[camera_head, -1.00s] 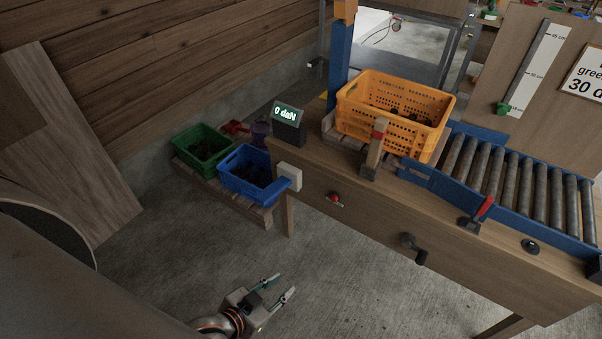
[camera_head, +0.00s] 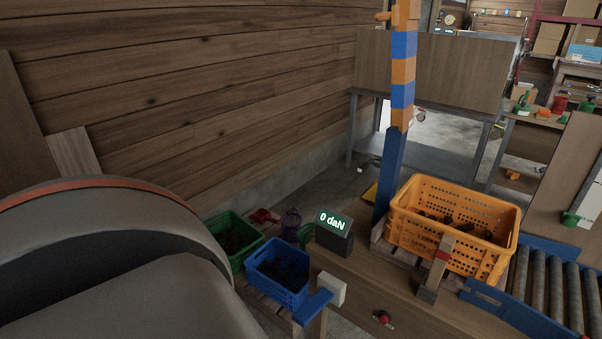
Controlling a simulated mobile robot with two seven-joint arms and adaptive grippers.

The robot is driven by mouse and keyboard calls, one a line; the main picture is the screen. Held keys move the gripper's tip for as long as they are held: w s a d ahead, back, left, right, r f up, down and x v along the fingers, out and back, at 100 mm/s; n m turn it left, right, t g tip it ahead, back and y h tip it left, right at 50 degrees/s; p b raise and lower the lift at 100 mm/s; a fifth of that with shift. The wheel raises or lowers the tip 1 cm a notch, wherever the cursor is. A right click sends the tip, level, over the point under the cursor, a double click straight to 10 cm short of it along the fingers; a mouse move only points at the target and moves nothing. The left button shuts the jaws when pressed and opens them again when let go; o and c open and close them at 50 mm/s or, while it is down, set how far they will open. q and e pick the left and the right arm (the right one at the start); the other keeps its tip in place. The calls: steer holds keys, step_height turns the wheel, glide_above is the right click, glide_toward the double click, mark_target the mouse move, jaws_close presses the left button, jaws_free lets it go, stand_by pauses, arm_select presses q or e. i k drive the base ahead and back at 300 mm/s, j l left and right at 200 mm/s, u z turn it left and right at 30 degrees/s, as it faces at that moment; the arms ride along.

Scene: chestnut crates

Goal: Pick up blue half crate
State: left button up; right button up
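The blue half crate (camera_head: 277,274) stands on a low wooden pallet, left of the workbench, with dark contents inside. A blue piece beside a white box at the bench's corner overlaps its right side in the picture. A green crate (camera_head: 232,240) with dark contents stands just left of and behind it. Neither of my grippers is in view now. A large grey part of my own arm fills the lower left and hides the floor there.
The workbench (camera_head: 362,289) bears a display (camera_head: 333,222) reading 0 daN, an orange crate (camera_head: 451,224) and a roller conveyor (camera_head: 545,284). A blue and orange post (camera_head: 392,160) rises behind the bench. A plank wall (camera_head: 180,90) closes off the left.

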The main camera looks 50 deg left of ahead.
mark_target(281, 272)
steer(key=k+j+z, duration=0.1)
steer(key=j+z, duration=0.3)
steer(key=j, duration=1.05)
steer(key=k+j+z, duration=0.1)
steer(key=j, duration=0.35)
